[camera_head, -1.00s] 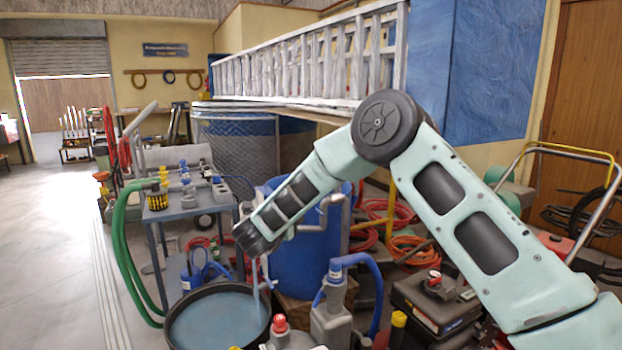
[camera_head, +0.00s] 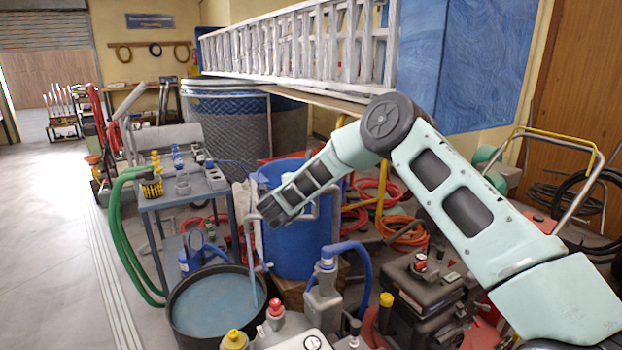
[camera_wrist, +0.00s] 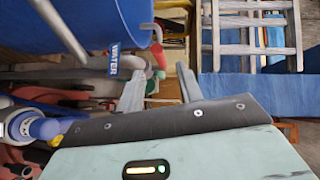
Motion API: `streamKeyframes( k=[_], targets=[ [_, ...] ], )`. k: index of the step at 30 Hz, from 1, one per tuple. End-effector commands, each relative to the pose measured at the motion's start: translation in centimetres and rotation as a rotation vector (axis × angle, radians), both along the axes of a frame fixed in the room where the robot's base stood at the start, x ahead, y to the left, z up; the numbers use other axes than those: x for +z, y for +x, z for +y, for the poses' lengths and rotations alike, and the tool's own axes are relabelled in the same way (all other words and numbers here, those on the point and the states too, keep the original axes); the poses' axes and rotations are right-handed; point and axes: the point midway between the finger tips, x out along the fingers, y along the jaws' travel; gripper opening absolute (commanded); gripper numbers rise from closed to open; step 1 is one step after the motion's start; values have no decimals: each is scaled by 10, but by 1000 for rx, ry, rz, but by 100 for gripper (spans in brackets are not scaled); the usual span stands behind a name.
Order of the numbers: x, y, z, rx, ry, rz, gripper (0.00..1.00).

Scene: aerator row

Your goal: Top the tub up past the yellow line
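The black tub (camera_head: 175,325) stands on the floor at lower left in the head view, with blue water (camera_head: 215,302) in it. I cannot make out a yellow line. A thin pale-blue vertical streak (camera_head: 254,287), looking like running water, comes down into the tub at its right side. My gripper (camera_wrist: 159,72) is open in the wrist view, its two grey fingers apart with nothing between them. Beyond the fingers are a blue WATER tag (camera_wrist: 114,60) and a red handle (camera_wrist: 158,56). In the head view my fingertips are hard to make out near the blue barrel (camera_head: 290,250).
A grey cart (camera_head: 185,195) with fittings stands behind the tub, green hoses (camera_head: 122,235) at its left. Jugs and a grey pump bottle with blue hose (camera_head: 325,295) crowd the tub's right. Orange hoses (camera_head: 405,230) lie behind. The floor at far left is clear.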

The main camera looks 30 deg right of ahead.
Motion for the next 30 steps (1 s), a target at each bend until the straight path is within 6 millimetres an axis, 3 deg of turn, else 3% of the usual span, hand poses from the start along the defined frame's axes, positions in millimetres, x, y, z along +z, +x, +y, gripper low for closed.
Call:
streamKeyframes(
  k=[10,24,28,30],
  targets=[
    [-8,43,-42,-2,0,0,36],
    [-10,53,-50,0,-1,0,36],
    [-10,53,-50,0,-1,0,3],
    [-10,53,-50,0,-1,0,0]
  ],
)
